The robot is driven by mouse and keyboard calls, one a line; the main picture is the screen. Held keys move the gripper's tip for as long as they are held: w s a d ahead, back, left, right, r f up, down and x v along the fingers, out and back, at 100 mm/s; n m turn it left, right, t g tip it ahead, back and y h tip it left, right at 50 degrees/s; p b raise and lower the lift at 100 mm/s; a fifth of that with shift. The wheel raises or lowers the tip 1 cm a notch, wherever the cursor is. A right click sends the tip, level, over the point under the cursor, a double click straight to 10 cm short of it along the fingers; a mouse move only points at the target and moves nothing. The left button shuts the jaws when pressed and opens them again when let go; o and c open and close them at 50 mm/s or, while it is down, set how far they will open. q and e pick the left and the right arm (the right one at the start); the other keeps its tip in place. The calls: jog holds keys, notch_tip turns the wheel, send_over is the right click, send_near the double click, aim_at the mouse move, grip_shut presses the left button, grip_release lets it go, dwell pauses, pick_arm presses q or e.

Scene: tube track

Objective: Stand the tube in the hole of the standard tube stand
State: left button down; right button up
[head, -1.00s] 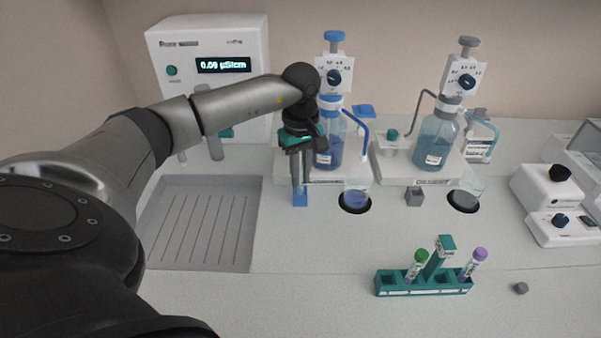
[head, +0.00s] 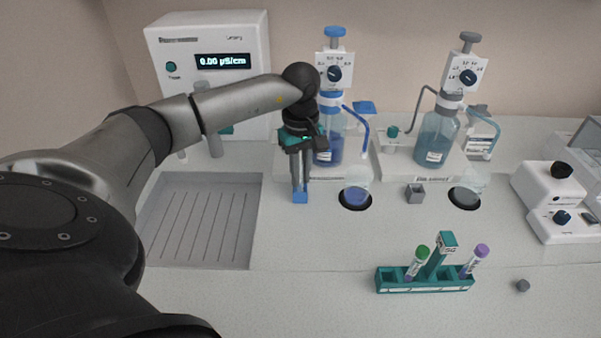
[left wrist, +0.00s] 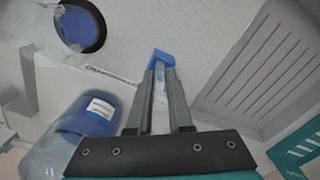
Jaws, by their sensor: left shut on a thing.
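My left gripper (head: 300,186) points down in the head view, its fingers shut on a pale, clear tube that is mostly hidden between them. The tube also shows faintly between the fingers in the left wrist view (left wrist: 159,103). A small blue block, which looks like the standard tube stand (head: 300,198), sits on the bench right at the fingertips. In the left wrist view the blue stand (left wrist: 161,57) lies just past the fingertips. I cannot tell whether the tube's lower end is in its hole or above it. My right gripper is out of view.
The blue bottle dispenser (head: 329,150) stands close to the gripper. A teal rack (head: 425,286) holds green-capped and purple-capped tubes. A loose grey cap (head: 522,286) lies right of it.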

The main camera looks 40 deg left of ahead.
pick_arm(q)
jog(key=shift+f, duration=0.3)
jog(key=c, duration=0.8)
grip_release()
jog(key=shift+o, duration=0.2)
notch_tip(320, 180, up, 15)
jog(key=p, duration=0.1)
jog(key=shift+r, duration=0.15)
dwell(0.6)
